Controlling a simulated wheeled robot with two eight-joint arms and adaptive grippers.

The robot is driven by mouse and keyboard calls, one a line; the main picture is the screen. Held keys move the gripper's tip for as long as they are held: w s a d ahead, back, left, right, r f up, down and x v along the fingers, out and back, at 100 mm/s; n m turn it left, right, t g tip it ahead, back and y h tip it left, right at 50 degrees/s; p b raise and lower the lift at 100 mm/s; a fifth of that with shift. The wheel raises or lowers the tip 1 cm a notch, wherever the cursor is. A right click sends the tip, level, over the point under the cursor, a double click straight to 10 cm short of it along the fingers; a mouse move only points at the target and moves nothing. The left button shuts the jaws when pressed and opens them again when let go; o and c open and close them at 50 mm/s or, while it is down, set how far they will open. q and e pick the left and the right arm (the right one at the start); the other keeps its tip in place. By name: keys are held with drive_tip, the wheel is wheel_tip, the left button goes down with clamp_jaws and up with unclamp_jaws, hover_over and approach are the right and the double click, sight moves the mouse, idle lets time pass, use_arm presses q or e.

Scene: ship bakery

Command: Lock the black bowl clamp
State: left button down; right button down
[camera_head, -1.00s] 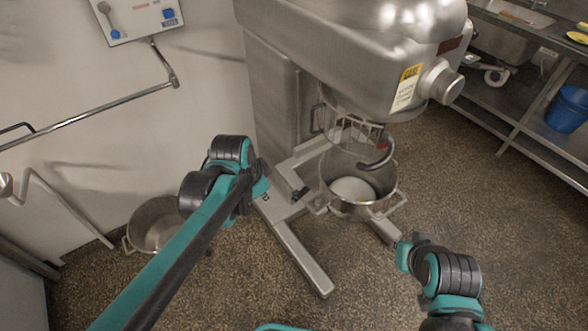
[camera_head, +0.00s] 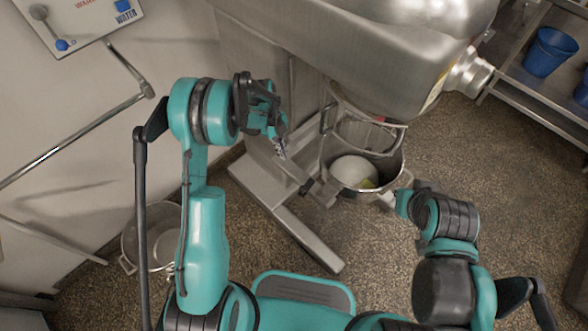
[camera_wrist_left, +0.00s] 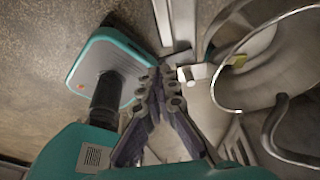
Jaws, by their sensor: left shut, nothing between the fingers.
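The steel mixing bowl (camera_head: 397,166) hangs under the mixer, with pale contents and a small yellow patch inside. The small black bowl clamp (camera_head: 307,187) is at the bowl's left side, on the mixer's support arm. My left gripper (camera_head: 283,153) is shut and empty, above and slightly left of the clamp. In the left wrist view the closed fingertips (camera_wrist_left: 166,73) point toward the pale bracket (camera_wrist_left: 192,73) beside the bowl; I cannot tell whether they touch it. My right arm reaches the bowl's right side; its fingers are too hidden to read.
The mixer head (camera_head: 370,60) overhangs the bowl, and a wire guard (camera_head: 327,140) surrounds its opening. The mixer's foot (camera_head: 312,240) extends along the floor. Another steel pot (camera_head: 150,237) stands at lower left. A blue bucket (camera_head: 549,52) is on the shelf at right.

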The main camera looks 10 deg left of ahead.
use_arm(q)
drive_tip(key=shift+w+f, duration=0.1)
drive_tip(key=shift+f, duration=0.1)
drive_tip(key=b, duration=0.5)
approach(307, 185)
wheel_tip(307, 185, down, 3)
drive_tip(key=s+a, duration=0.2)
drive_tip(key=s, duration=0.1)
drive_tip(key=shift+s+d+f, duration=0.15)
drive_tip(key=shift+f, duration=0.1)
drive_tip(key=shift+d, duration=0.1)
